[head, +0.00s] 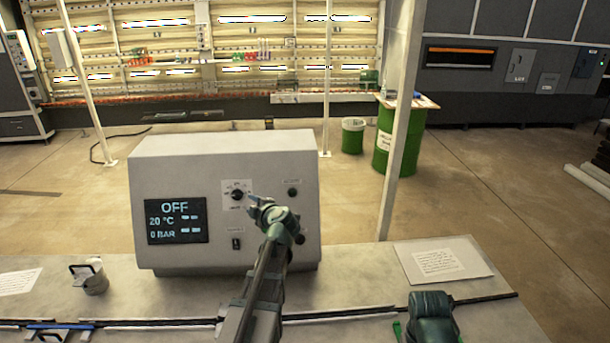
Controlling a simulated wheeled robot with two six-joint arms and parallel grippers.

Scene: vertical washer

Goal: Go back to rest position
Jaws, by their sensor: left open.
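My left arm reaches up from the bottom middle of the head view. Its gripper (254,204) is open and in front of the grey control box (225,150). The fingertips are just right of and below the round black knob (237,195); I cannot tell if they touch it. Nothing shows between the fingers. The box's screen (177,221) reads OFF, 20 °C and 0 BAR. A dark green part of my right arm shows at the bottom right; its gripper is not in view.
A metal cup-like part with a black handle (89,277) stands left of the box on the grey worktop (350,275). A paper on a plate (441,262) lies to the right. A pale post (402,130) rises behind the worktop. A green drum (396,140) stands farther back.

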